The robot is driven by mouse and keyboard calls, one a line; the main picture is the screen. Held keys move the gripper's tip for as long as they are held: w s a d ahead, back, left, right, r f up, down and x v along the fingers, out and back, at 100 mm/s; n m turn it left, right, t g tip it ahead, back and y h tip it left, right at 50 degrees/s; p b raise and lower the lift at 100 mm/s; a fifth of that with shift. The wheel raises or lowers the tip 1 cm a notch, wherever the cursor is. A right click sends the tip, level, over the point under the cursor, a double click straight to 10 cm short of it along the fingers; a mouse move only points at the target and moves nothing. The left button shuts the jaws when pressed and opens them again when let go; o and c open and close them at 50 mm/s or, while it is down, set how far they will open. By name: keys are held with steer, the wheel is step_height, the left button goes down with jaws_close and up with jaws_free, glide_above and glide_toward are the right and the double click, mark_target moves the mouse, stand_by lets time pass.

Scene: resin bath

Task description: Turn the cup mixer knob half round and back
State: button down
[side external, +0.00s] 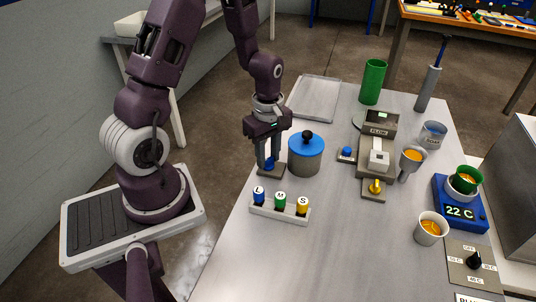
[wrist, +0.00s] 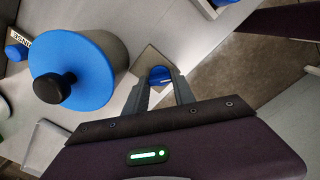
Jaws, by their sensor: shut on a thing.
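A blue knob (side external: 269,162) stands on a small grey square plate (side external: 270,173) at the left edge of the table, beside the blue-lidded pot. My gripper (side external: 269,158) points down over this plate, with its fingers shut on the blue knob and partly hiding it. The wrist view also shows the blue knob (wrist: 160,74) between the two fingertips (wrist: 161,82). No label for the knob is readable, and I cannot tell its angle.
The pot's blue lid (side external: 307,144) with its black knob stands close right of my gripper. A rack (side external: 280,210) with L, M and S bottles is in front. A grey device (side external: 381,124), a yellow knob (side external: 375,187) and cups are farther right. A clear tray (side external: 315,97) lies behind.

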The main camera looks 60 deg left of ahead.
mark_target(268, 159)
steer(key=m, duration=1.3)
steer(key=shift+m, duration=0.4)
steer(key=m, duration=0.7)
steer(key=shift+w, duration=0.1)
steer(key=m, duration=0.6)
steer(key=shift+m, duration=0.3)
steer(key=c, duration=1)
jaws_free()
steer(key=shift+c, duration=0.2)
step_height(268, 159, up, 7)
steer(key=shift+r, duration=0.1)
